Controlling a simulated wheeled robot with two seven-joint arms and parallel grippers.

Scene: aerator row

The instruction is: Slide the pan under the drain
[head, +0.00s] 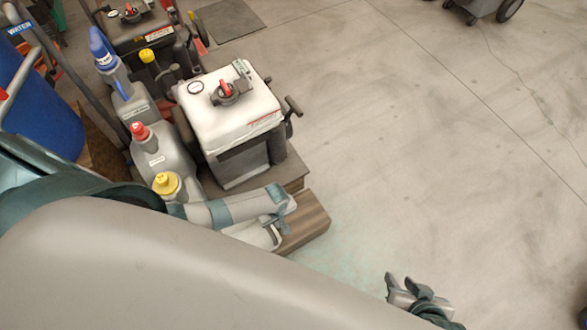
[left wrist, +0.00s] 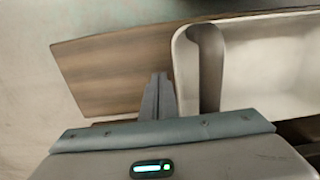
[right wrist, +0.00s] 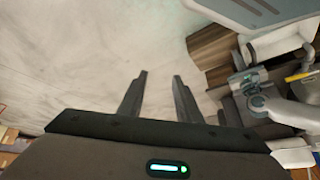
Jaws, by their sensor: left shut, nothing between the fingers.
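The pan (left wrist: 255,60) is a pale, shallow tray with a rounded rim, lying on a brown wooden board (left wrist: 105,65) in the left wrist view. Its right part is cut off by the frame. In the head view a pale part of it (head: 258,235) shows below my left gripper (head: 284,200). My left gripper (left wrist: 158,80) is shut and empty, with its fingers just left of the pan's end wall; I cannot tell if they touch it. My right gripper (right wrist: 158,75) is open and empty over bare floor. I cannot make out the drain.
A white-topped tank machine (head: 232,110) stands behind the board. Jugs with red (head: 140,130) and yellow (head: 166,183) caps stand left of it, near a blue barrel (head: 40,100).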

